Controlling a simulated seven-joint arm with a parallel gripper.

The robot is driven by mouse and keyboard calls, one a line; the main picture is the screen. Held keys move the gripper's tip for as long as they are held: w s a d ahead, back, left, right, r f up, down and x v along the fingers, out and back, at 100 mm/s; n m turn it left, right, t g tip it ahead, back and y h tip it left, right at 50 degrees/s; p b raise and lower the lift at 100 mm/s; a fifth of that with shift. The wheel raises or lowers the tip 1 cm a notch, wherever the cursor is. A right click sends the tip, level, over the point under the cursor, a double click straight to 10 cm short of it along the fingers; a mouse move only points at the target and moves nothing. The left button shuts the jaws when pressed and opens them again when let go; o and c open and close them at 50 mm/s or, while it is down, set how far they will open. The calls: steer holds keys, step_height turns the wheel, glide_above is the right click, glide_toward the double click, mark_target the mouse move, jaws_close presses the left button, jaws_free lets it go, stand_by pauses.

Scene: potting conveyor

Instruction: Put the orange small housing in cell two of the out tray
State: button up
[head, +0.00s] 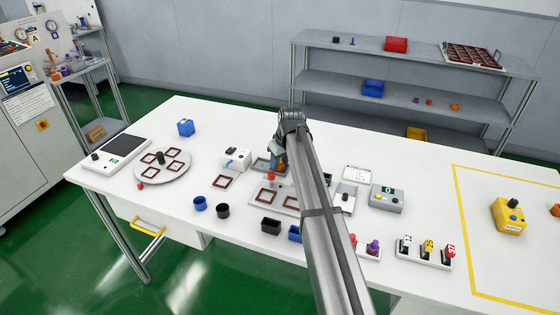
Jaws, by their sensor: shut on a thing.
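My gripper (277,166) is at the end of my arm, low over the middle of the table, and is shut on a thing. The held thing is too small and covered to make out. A small red piece (270,177) shows just below it; I cannot tell whether the two touch. A grey tray (259,164) lies partly hidden behind my gripper. In front of it a pale plate (277,193) bears dark red square frames and is partly covered by my arm. I cannot tell which of these is the out tray, and no cell numbers are readable.
Blue and black cups and bins stand along the front.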

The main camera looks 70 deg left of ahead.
steer(key=shift+d+f, duration=0.15)
steer(key=shift+f, duration=0.4)
steer(key=o, duration=0.9)
steer(key=shift+o, duration=0.6)
steer(key=shift+s+d, duration=0.1)
steer(key=shift+s, duration=0.05)
steer(key=shift+f, duration=0.1)
steer(key=shift+s, duration=0.1)
steer(key=shift+r, duration=0.45)
steer(key=v, duration=1.2)
steer(key=shift+w+a+r, duration=0.25)
steer(key=shift+a+r, duration=0.05)
steer(key=shift+r, duration=0.05)
